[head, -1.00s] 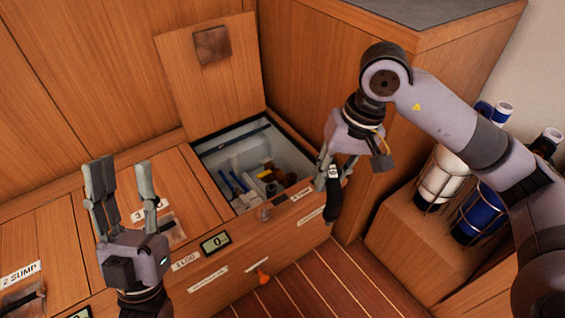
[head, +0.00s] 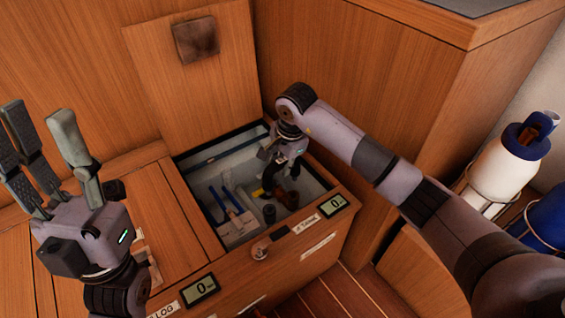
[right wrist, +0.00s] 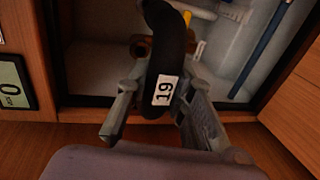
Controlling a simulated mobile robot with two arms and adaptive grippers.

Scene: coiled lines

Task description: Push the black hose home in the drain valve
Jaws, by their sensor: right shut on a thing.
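The black hose (right wrist: 170,55) carries a white label reading 19. My right gripper (right wrist: 155,115) is shut on it, one finger on each side. In the head view my right gripper (head: 284,168) reaches down into the open locker, and its fingers partly hide the hose. A brass fitting (right wrist: 139,47), apparently the drain valve, lies beyond the fingers, partly behind the hose. A yellow piece (right wrist: 187,18) shows beside it. I cannot tell whether the hose end touches or enters the valve. My left gripper (head: 38,115) is open and empty at the left.
The locker's rim (head: 337,192) surrounds the right gripper. The raised lid (head: 195,80) leans behind. A small display (head: 335,205) is on the front. White and blue bottles (head: 505,170) stand at right.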

